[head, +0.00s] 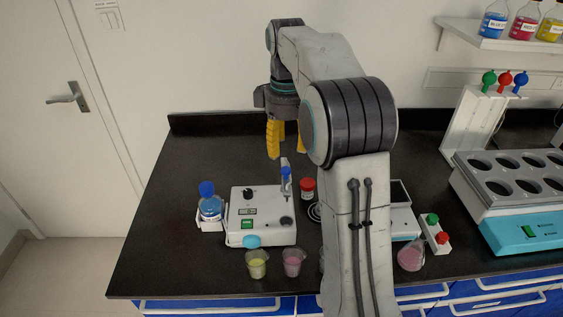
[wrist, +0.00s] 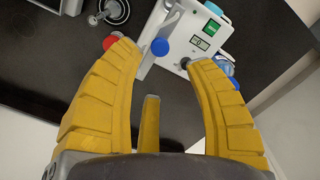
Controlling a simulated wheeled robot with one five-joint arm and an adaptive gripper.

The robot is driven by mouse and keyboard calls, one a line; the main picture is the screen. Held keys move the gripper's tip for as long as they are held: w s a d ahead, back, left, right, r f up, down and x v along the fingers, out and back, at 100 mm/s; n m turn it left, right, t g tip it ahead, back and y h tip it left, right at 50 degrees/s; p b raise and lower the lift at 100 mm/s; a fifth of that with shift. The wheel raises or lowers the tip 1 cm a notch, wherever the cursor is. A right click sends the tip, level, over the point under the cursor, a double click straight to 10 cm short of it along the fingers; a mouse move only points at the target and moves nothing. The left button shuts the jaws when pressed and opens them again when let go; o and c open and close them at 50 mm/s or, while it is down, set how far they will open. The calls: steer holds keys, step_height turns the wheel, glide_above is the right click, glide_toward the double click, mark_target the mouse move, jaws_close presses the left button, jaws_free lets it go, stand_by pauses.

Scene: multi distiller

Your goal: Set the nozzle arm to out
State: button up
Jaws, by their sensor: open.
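The white dispenser (head: 262,222) stands on the dark bench left of my arm, with a green switch and a small display on its front. Its nozzle arm (head: 286,185) is a slim grey piece with a blue part, at the dispenser's right rear. In the wrist view, the blue knob (wrist: 160,47) shows between my fingertips, at the end of the grey arm piece (wrist: 168,22). My gripper (head: 287,153) is open with yellow fingers pointing down, above and behind the dispenser. In the wrist view my gripper (wrist: 162,58) holds nothing. I cannot tell the nozzle arm's exact setting.
A blue-capped bottle (head: 209,205) stands left of the dispenser. A red-capped jar (head: 307,187) is close on its right. A yellow-green cup (head: 257,264) and a pink cup (head: 293,263) stand in front. The bench behind and left is clear. My arm hides part of the bench.

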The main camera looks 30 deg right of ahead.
mark_target(285, 169)
steer(key=shift+f+b, duration=0.4)
steer(key=shift+f, duration=3.1)
steer(key=shift+c, duration=0.2)
jaws_close()
